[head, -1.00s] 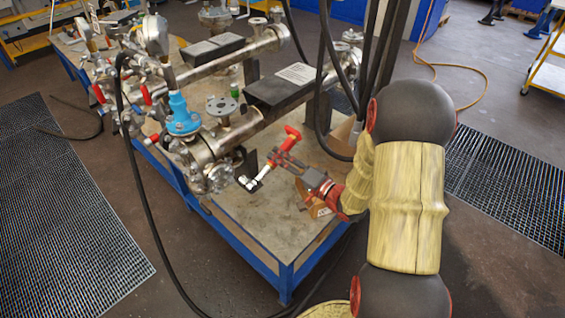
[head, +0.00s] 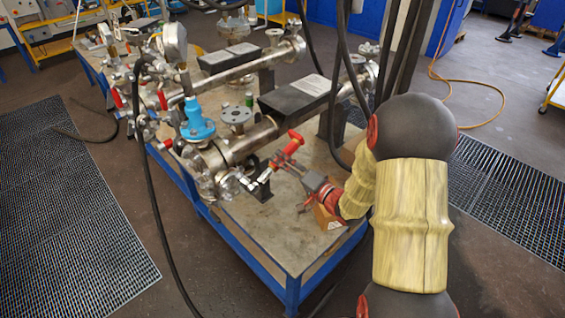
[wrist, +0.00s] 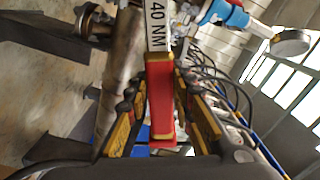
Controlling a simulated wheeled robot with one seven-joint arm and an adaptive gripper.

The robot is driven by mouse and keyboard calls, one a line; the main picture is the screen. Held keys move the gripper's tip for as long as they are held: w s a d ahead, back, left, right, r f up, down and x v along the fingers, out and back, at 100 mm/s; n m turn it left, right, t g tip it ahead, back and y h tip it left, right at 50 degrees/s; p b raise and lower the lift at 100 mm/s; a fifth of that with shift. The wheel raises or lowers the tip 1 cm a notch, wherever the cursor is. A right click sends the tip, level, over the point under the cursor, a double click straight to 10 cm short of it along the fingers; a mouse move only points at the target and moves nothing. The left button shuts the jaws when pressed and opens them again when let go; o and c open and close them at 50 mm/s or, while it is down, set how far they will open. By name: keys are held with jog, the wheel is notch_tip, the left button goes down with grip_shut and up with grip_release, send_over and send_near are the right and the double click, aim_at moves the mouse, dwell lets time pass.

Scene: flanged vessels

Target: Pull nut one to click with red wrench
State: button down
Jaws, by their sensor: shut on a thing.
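The red wrench (head: 290,147) has a red handle and a silver head. My gripper (head: 284,161) is shut on its red handle and holds it tilted above the table. In the wrist view the red handle (wrist: 160,95) lies between the dark and yellow fingers of my gripper (wrist: 162,100), with a white "40 NM" label beyond it. The silver head points down-left, close to the flanged end (head: 224,184) of the near vessel (head: 250,140). I cannot tell whether it touches a nut. Nut one cannot be picked out among the small bolts there.
The vessels stand on a blue-framed table (head: 270,225). A blue valve fitting (head: 196,122) and a gauge (head: 173,42) rise above the near flange. Black hoses hang beside my arm and in front of the table. The table's front corner is mostly bare.

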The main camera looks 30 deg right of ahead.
jog(key=shift+w+a, duration=0.1)
jog(key=shift+w, duration=0.25)
jog(key=shift+w+a, duration=0.2)
jog(key=shift+w, duration=0.65)
